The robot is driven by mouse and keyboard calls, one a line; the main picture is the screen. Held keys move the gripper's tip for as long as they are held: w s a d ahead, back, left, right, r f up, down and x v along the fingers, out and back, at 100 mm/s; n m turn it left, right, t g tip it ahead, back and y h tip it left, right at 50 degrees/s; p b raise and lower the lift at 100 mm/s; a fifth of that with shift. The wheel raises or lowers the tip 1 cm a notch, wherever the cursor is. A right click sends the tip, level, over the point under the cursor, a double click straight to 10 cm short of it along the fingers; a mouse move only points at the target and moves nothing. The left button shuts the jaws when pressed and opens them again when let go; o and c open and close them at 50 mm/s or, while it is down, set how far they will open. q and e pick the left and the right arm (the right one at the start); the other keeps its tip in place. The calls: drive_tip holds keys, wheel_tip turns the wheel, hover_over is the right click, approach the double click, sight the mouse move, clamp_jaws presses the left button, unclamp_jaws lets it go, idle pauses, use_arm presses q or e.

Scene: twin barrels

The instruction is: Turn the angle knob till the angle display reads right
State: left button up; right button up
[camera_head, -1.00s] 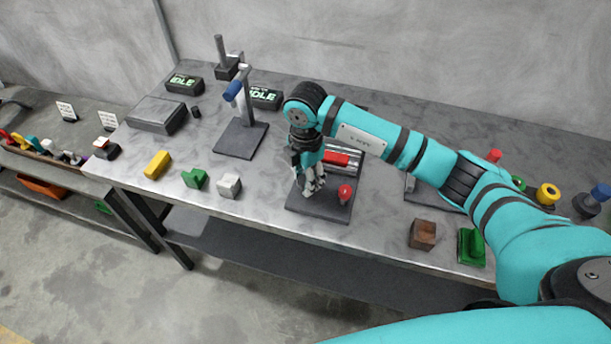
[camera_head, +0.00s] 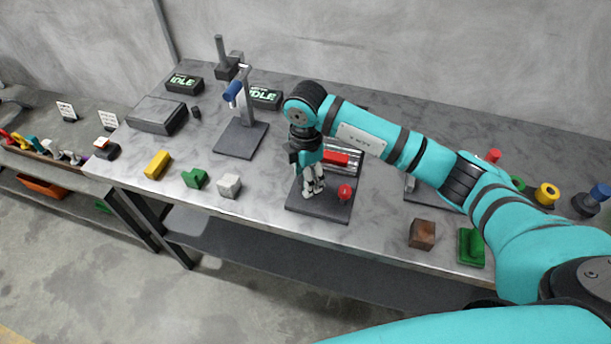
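A red round knob (camera_head: 344,191) sits near the front right of a dark plate (camera_head: 322,212) on the bench. I cannot tell from any label whether it is the angle knob. My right gripper (camera_head: 314,189) points down over the same plate, just left of the red knob and apart from it. Its fingers look close together, but their gap is too small to judge. A red cylinder (camera_head: 336,158) on the fixture is partly hidden behind my arm. Two dark displays at the back, one on the left (camera_head: 184,83) and one further right (camera_head: 264,96), both read IDLE. My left gripper is out of view.
A stand with a blue-ended part (camera_head: 233,92) and a grey box (camera_head: 157,114) are at the left. Yellow (camera_head: 158,165), green (camera_head: 195,179) and pale (camera_head: 229,186) blocks line the front edge. A brown cube (camera_head: 422,235) and a green piece (camera_head: 471,247) lie at the right.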

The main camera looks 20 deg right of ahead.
drive_tip(key=shift+o, duration=0.6)
drive_tip(key=shift+f, duration=0.1)
wheel_tip(320, 180, up, 12)
drive_tip(key=shift+a, duration=0.1)
idle(0.3)
